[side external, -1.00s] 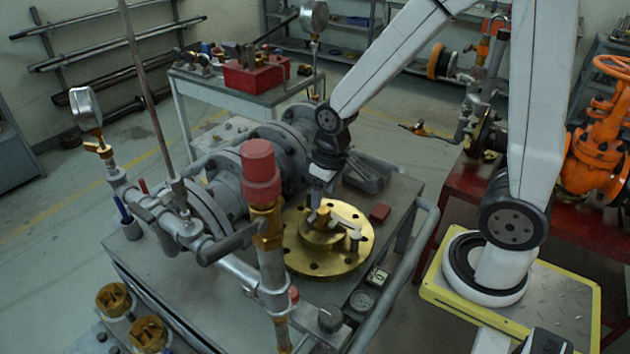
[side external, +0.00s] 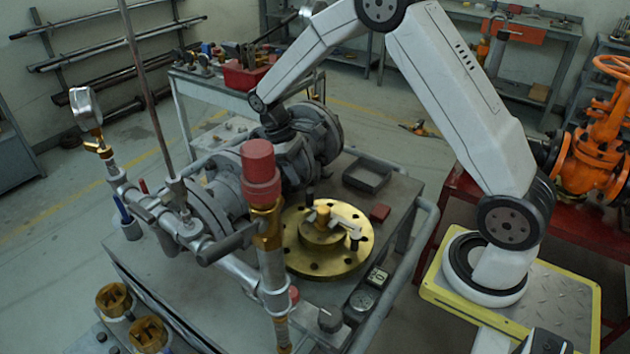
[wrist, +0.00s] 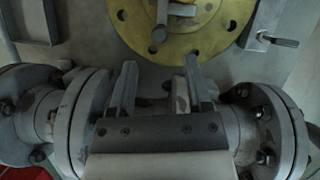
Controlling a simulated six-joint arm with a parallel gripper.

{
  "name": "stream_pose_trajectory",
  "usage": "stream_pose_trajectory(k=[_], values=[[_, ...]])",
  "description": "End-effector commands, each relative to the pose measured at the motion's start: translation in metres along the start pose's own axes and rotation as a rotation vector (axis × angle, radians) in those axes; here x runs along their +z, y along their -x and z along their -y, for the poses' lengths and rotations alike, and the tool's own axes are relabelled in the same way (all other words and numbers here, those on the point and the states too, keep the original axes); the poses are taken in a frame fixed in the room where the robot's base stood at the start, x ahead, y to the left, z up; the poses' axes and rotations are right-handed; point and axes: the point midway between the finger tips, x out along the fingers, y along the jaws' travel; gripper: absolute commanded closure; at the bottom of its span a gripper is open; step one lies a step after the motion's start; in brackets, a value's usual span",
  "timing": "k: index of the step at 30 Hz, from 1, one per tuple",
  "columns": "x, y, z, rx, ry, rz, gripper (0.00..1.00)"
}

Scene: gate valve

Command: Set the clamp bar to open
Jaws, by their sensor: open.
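The brass flange (side external: 300,258) lies flat on the cart top, with a brass post in its middle. A short pale bar (side external: 346,226), which looks like the clamp bar, sticks out beside the post. In the wrist view the flange (wrist: 228,38) is at the top edge, and the pale bar (wrist: 182,10) is partly cut off. My gripper (wrist: 161,84) is open and empty, its two fingers apart above the grey pipe and valve body. It is away from the flange and not touching the bar. In the side view its fingers are hard to make out behind the grey pipe flanges.
Grey flanged piping (side external: 215,200) and a red-capped riser (side external: 260,175) stand left of the brass flange. In the wrist view a small grey block with a lever (wrist: 272,38) is at right.

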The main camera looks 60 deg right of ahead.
Motion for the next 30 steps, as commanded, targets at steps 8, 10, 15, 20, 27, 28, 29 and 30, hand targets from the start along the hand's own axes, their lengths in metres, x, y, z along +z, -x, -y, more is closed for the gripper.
stream_pose_trajectory(k=[8, 10, 15, 20, 27, 28, 29, 30], values=[[0.0, -0.003, 0.0, 0.0, 0.0, 0.002, 0.36], [0.0, -0.007, 0.0, -0.001, 0.0, 0.002, 0.36], [0.0, -0.022, 0.0, -0.001, 0.0, 0.002, 0.36], [0.0, -0.042, 0.0, -0.002, -0.001, 0.003, 0.36], [0.0, -0.068, 0.0, -0.001, -0.001, 0.001, 0.36], [0.0, -0.07, 0.0, -0.001, -0.001, 0.001, 0.36], [0.0, -0.072, 0.0, -0.001, -0.001, 0.001, 0.36], [0.0, -0.075, 0.0, -0.001, -0.001, 0.001, 0.36]])
